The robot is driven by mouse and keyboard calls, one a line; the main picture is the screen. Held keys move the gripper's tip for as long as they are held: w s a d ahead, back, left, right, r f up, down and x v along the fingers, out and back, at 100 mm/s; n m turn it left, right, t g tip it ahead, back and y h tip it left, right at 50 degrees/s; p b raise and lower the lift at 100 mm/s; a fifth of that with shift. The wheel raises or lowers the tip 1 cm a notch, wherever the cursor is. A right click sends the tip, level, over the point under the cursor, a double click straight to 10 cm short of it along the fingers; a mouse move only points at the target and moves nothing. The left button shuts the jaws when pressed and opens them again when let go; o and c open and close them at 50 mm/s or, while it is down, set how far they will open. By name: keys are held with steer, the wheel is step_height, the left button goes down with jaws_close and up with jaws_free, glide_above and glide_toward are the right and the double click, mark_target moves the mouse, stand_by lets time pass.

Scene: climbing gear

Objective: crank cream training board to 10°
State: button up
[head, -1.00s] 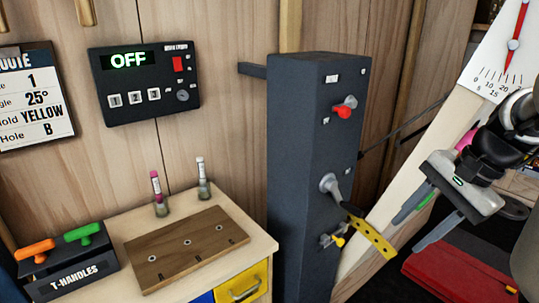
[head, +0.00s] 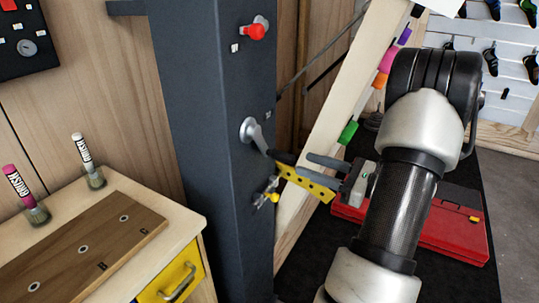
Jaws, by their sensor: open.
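The grey crank (head: 254,133) sticks out of the front of the dark column (head: 195,150), its dark handle pointing right and slightly down. My gripper (head: 307,164) is open, its fingers pointing left at the end of the crank handle. I cannot tell whether the handle lies between the fingers or they touch it. The cream training board (head: 343,105) shows as a tilted edge right of the column, with coloured holds on its side. Its angle dial is out of view, so the angle cannot be read.
A red knob (head: 254,30) sits above the crank. A yellow perforated strip (head: 306,183) and a small yellow-tipped pin (head: 273,197) are just below it. A wooden bench with a brown board (head: 90,240) stands left. A red case (head: 455,222) lies on the dark mat.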

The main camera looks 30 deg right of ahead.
mark_target(272, 153)
steer(key=b+x, duration=0.1)
steer(key=x, duration=1.1)
steer(key=shift+w+a, duration=0.15)
steer(key=shift+w, duration=0.1)
jaws_close()
